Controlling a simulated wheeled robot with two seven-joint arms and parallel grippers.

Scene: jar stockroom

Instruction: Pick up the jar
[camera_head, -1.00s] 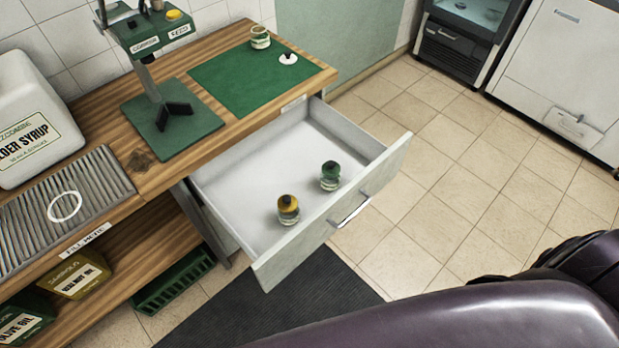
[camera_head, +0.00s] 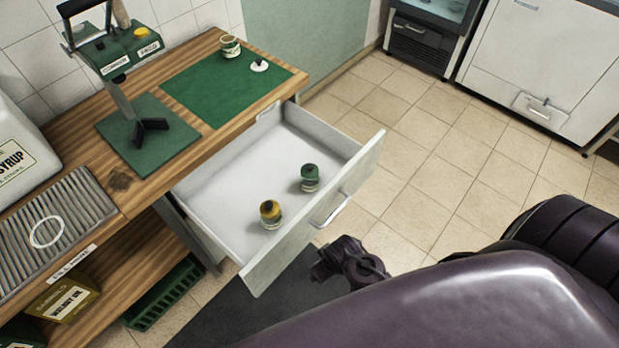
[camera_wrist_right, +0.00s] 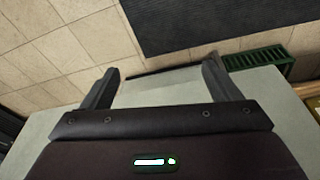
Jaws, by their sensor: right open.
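Two small glass jars stand upright in the open drawer. One has a yellow lid with a dark knob, the yellow-lidded jar (camera_head: 270,214). The green-lidded jar (camera_head: 309,178) is behind it to the right. Another jar (camera_head: 230,46) stands at the back of the green mat on the counter. My right gripper (camera_wrist_right: 158,74) is open, with nothing between its fingers in the right wrist view. In the head view my right arm's dark end is in front of the drawer front, low and apart from the jars; its fingertips are hard to make out. My left gripper is not in view.
The drawer (camera_head: 222,195) is pulled out, its front panel and handle (camera_head: 330,211) facing my right arm. A green press stand (camera_head: 148,142) and a drip grate (camera_head: 85,212) are on the counter. A green crate (camera_head: 165,290) is on the floor below. Tiled floor is open to the right.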

